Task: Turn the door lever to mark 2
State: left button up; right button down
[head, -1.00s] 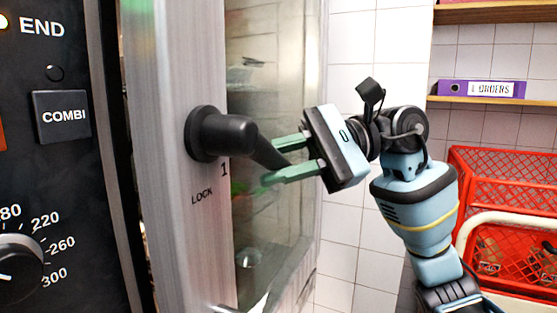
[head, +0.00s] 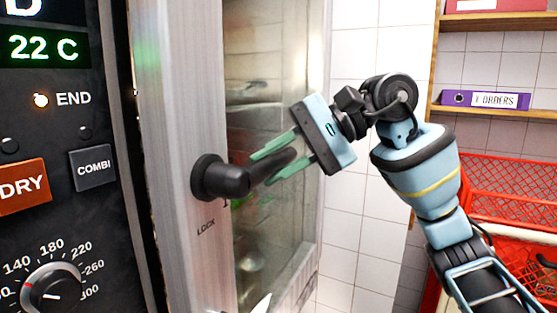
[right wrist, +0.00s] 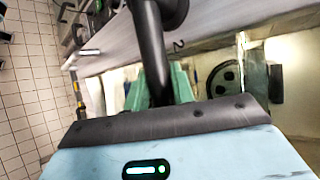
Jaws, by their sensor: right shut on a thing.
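The black door lever (head: 220,180) is mounted on the steel door frame of an oven-like unit. Its handle points right and slightly up in the head view. My right gripper (head: 263,169) has its green fingers on either side of the handle and is shut on it. In the right wrist view the lever (right wrist: 150,45) runs down between the fingers (right wrist: 157,90). A mark "2" (right wrist: 178,46) shows on the door frame just right of the lever there. The word LOCK (head: 206,227) is below the hub in the head view. My left gripper is not in view.
The control panel (head: 60,215) with a dial (head: 50,290) and buttons is at the left. The glass door pane (head: 265,80) is behind the lever. Red crates (head: 500,185) and shelves with a purple binder (head: 485,99) are at the right, by a tiled wall.

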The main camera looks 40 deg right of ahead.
jog(key=shift+r, duration=0.1)
jog(key=c, duration=1.2)
grip_release()
jog(key=shift+d, duration=0.15)
jog(key=v, duration=0.7)
jog(key=shift+s+d+r, duration=0.2)
